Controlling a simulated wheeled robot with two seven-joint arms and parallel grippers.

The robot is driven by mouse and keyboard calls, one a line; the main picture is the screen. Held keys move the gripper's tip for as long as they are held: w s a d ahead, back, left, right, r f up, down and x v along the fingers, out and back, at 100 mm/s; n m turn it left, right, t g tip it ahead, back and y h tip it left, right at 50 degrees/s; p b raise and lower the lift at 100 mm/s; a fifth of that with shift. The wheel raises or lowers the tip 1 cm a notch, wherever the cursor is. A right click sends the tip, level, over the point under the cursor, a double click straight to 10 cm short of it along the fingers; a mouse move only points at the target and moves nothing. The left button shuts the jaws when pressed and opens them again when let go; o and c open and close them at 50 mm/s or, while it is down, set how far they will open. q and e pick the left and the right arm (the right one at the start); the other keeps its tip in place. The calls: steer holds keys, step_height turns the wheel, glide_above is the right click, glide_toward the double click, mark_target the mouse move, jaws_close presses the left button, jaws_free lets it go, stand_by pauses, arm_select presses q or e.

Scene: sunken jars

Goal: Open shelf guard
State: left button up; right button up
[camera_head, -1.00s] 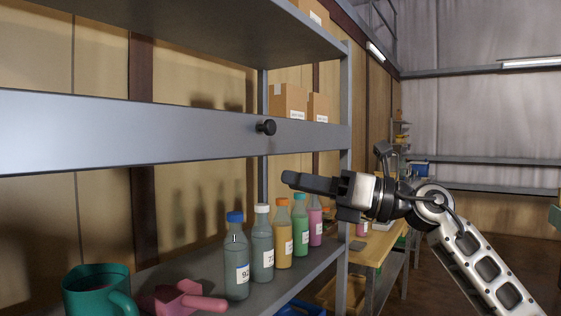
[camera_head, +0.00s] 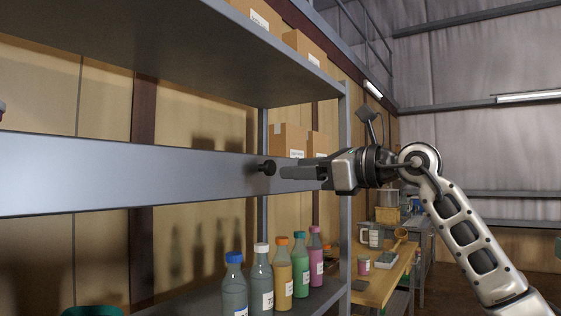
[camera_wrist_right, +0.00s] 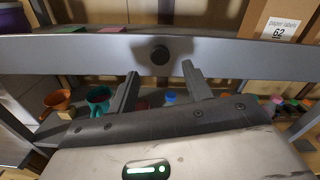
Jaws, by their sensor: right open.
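The shelf guard (camera_head: 110,178) is a long flat grey bar across the front of the grey metal shelf, and it also crosses the right wrist view (camera_wrist_right: 90,50). My left gripper is not in view.
Several capped bottles (camera_head: 283,275) stand on the shelf board below the guard. Cardboard boxes (camera_head: 288,140) stand behind it, and a grey upright post (camera_head: 345,215) is at the shelf's right end. A wooden table (camera_head: 380,282) with small items is farther right.

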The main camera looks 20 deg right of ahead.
mark_target(272, 169)
steer(key=p+x, duration=0.1)
steer(key=x, duration=0.4)
jaws_close()
steer(key=shift+a, duration=0.1)
